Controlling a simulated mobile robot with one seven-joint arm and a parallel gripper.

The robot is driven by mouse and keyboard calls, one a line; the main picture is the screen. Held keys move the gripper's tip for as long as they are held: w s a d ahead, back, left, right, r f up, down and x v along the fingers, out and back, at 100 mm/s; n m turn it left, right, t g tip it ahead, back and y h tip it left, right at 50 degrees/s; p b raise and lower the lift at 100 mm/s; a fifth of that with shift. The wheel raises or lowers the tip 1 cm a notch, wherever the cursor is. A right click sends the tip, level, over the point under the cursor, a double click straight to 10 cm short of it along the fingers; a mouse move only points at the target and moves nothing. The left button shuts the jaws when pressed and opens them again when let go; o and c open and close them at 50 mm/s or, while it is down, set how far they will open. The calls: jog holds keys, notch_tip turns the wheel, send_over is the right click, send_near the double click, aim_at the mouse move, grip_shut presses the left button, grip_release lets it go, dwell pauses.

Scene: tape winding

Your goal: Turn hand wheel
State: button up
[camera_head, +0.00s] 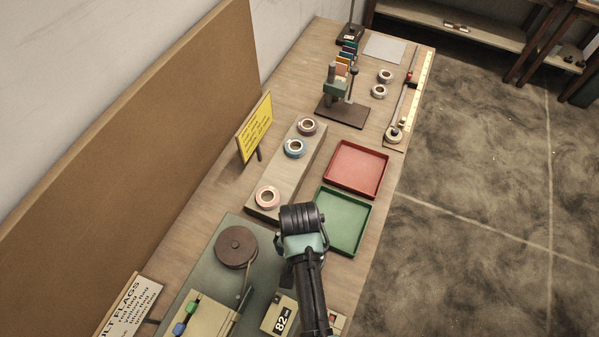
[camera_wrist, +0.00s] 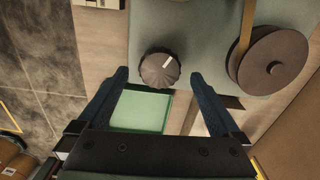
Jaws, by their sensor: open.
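The hand wheel (camera_wrist: 155,74) is a dark, ribbed round knob with a white mark on its face, in the upper middle of the wrist view on a grey-green machine plate. My gripper (camera_wrist: 158,77) is open, with one dark finger to each side of the wheel in the picture. The wheel shows between and slightly beyond the fingertips, and I see no finger touching it. I cannot tell the depth gap. In the head view my arm covers the wheel and the fingers. A brown reel (camera_wrist: 272,66) with a tape strip stands right of the wheel; the head view shows it too (camera_head: 236,246).
The green tray (camera_head: 343,222) lies beside my arm, with the red tray (camera_head: 357,169) behind it. Tape rolls (camera_head: 267,197) sit on a wooden block. A counter reading 82 (camera_head: 280,317) is near the arm. A yellow sign (camera_head: 255,127) stands at the back board.

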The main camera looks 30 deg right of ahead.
notch_tip(320, 180, up, 11)
jog(key=b, duration=0.1)
dwell(1.7)
